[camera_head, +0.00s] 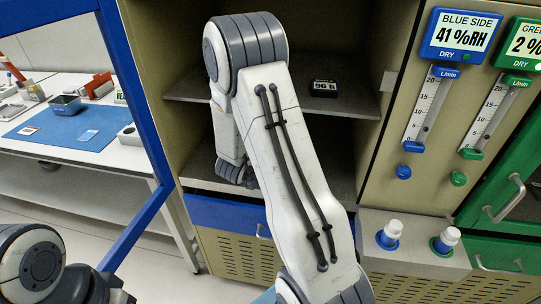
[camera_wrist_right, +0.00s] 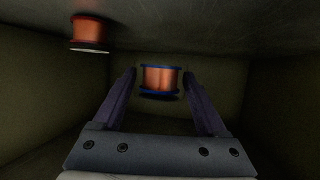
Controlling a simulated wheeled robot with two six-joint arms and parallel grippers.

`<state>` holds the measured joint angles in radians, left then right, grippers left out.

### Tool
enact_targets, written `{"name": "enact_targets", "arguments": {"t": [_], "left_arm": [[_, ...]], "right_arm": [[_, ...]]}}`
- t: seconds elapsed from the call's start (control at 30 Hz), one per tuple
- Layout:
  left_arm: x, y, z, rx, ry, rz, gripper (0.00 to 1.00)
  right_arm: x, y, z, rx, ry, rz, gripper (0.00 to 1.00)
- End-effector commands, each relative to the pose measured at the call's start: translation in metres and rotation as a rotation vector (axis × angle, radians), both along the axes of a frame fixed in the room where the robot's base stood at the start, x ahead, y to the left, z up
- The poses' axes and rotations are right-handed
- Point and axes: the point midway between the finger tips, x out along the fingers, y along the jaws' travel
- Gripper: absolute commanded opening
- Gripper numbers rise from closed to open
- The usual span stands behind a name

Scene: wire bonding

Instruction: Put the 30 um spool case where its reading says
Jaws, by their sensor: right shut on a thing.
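My right arm reaches into the open blue-side cabinet (camera_head: 290,135), and its gripper is hidden there in the head view. In the right wrist view my right gripper (camera_wrist_right: 160,78) is shut on a copper-wound spool with blue flanges (camera_wrist_right: 160,80). I cannot read any size marking on it. The blue-side display (camera_head: 462,36) reads 41 %RH and DRY. The green-side display (camera_head: 527,45), cut by the frame edge, shows 2 % and DRY. Part of my left arm shows at the lower left, but its gripper is out of view.
Another copper-wound spool (camera_wrist_right: 89,33) with a reddish flange is at the wrist view's upper left, apart from my gripper. A small black display (camera_head: 324,88) sits on the cabinet shelf. Two white-capped knobs (camera_head: 390,233) stand below the flow meters. A workbench with a blue mat (camera_head: 62,125) is left.

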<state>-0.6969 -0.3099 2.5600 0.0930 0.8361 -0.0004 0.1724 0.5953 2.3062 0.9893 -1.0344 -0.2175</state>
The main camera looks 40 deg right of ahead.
Motion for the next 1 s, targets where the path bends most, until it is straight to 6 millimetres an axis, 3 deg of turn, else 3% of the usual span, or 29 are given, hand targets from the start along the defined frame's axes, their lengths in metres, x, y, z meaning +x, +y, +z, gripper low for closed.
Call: {"name": "enact_targets", "arguments": {"t": [0.17, 0.4, 0.83, 0.87, 0.9, 1.0], "left_arm": [[0.000, 0.000, -0.002, 0.000, 0.000, 0.000, 1.00], [0.000, 0.000, -0.007, 0.000, 0.000, 0.000, 1.00], [0.000, 0.000, -0.010, 0.000, 0.000, 0.000, 1.00], [0.000, 0.000, -0.009, 0.000, 0.000, 0.000, 1.00], [0.000, 0.000, -0.009, 0.000, 0.000, 0.000, 1.00], [0.000, 0.000, -0.009, 0.000, 0.000, 0.000, 1.00]], "right_arm": [[0.004, -0.009, -0.011, 0.000, 0.002, 0.001, 0.10], [0.005, -0.008, -0.043, -0.001, 0.002, 0.002, 0.10], [0.005, -0.007, -0.050, 0.000, 0.000, 0.003, 0.10], [0.005, -0.007, -0.049, 0.000, 0.000, 0.003, 0.82], [0.005, -0.007, -0.049, 0.000, 0.000, 0.003, 0.98], [0.005, -0.007, -0.049, 0.000, 0.000, 0.003, 1.00]]}}
